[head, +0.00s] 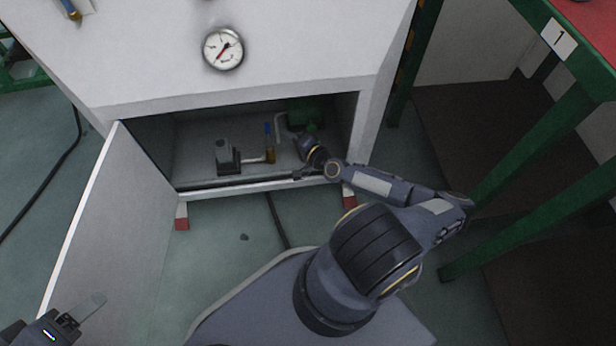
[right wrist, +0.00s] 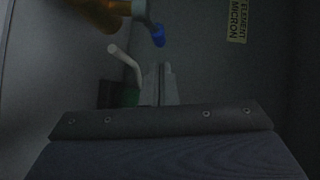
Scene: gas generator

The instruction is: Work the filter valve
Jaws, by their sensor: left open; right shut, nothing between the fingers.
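The filter valve is a brass fitting (head: 270,156) with a blue handle (head: 268,130), inside the open cabinet. In the right wrist view the brass body (right wrist: 100,14) is at the top left and the blue handle (right wrist: 158,36) stands just beyond my fingertips. My right gripper (right wrist: 161,68) is shut and empty, apart from the handle in the picture; whether it touches cannot be told. In the head view my right arm reaches into the cabinet to the right of the valve, and its fingertips are hard to make out. My left gripper (head: 86,312) is open and empty at the lower left.
The cabinet door (head: 105,225) is swung open at the left. A grey block (head: 227,158) and a green unit (head: 304,118) flank the valve. A pressure gauge (head: 223,49) is above. Green frame legs stand right.

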